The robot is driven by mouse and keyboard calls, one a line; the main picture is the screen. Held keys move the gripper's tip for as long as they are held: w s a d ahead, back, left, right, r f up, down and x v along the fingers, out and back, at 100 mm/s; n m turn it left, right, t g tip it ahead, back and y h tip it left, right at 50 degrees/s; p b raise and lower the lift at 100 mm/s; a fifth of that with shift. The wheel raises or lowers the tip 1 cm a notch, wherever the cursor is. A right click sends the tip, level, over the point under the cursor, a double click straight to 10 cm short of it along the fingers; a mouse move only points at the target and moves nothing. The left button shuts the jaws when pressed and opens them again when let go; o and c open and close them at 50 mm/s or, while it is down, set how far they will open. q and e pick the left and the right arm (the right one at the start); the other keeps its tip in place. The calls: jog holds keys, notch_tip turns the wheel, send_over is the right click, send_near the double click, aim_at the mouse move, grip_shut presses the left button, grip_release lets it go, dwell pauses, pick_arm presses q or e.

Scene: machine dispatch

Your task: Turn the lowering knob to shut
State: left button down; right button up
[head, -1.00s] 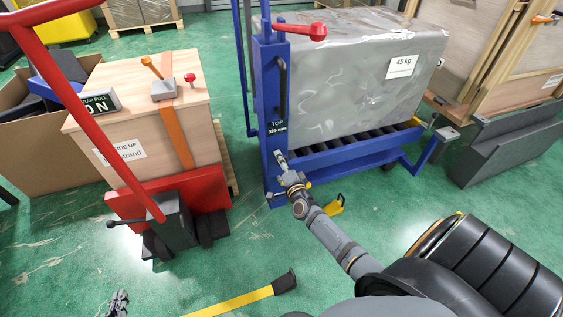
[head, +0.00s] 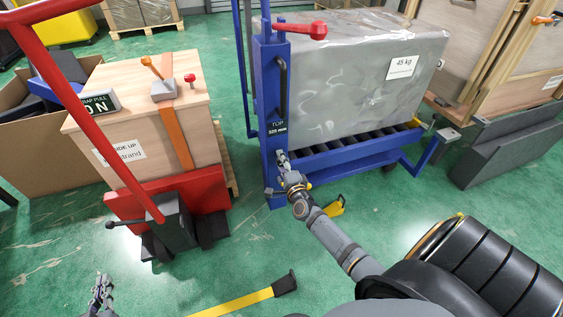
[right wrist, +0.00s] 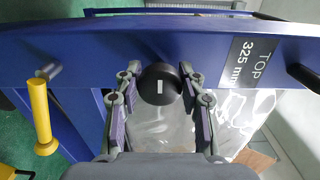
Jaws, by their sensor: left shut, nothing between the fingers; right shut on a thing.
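The lowering knob (right wrist: 158,84) is a round black knob with a white mark, on the face of the blue lift (head: 270,95). My right gripper (right wrist: 157,92) has a finger on each side of it and is shut on it. In the head view my right gripper (head: 282,158) is at the blue post just below the "TOP 325 mm" label (head: 277,127); the knob is hidden there by the gripper. My left gripper (head: 102,286) is shut and empty, low at the left over the green floor, away from the lift.
A grey wrapped load (head: 360,75) marked 45 kg rests on the lift's rollers. A red lever (head: 305,29) tops the post. A yellow pedal (head: 336,206) sits low beside my right arm. A wooden crate (head: 120,150) stands left.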

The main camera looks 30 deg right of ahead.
jog(key=o, duration=1.2)
jog(key=v, duration=1.2)
